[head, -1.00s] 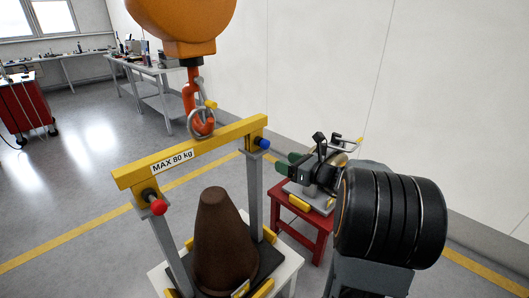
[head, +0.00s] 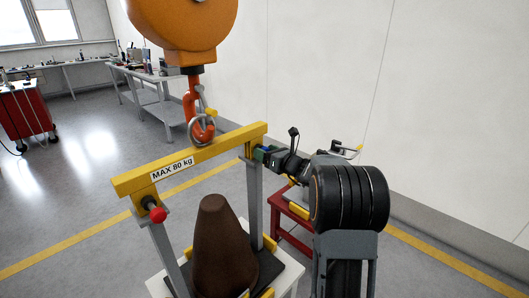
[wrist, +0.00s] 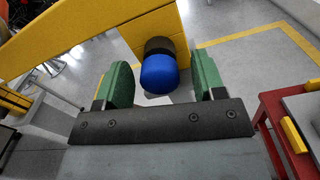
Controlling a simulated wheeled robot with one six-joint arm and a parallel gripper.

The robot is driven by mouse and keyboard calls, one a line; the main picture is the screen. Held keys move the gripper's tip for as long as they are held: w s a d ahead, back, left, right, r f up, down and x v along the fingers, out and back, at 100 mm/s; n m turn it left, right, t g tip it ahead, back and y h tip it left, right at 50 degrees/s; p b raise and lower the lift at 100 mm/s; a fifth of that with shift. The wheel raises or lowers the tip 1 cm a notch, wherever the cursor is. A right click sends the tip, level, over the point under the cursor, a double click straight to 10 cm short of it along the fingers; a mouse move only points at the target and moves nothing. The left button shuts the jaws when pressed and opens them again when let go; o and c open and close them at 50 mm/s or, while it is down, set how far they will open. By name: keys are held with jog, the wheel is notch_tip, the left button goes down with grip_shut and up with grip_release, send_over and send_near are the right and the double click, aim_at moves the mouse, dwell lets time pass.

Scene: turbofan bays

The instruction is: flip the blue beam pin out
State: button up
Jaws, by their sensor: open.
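The blue beam pin (wrist: 159,73) has a rounded blue head on a dark collar and sticks out of the end of the yellow beam (wrist: 158,27). In the wrist view it lies between the two green fingers of my gripper (wrist: 163,85), with a gap on each side. The fingers are open. In the head view my gripper (head: 262,153) is at the right end of the yellow beam (head: 190,160) and hides the blue pin. A red pin (head: 158,215) shows at the beam's left end.
An orange hoist hook (head: 198,125) holds the beam by a ring. A brown cone (head: 214,245) stands below, between the grey legs. A red stand (head: 290,221) is to the right, behind my arm. A workbench (head: 150,85) is far back.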

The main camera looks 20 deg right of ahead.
jog(key=shift+w+a, duration=0.15)
jog(key=shift+w, duration=0.2)
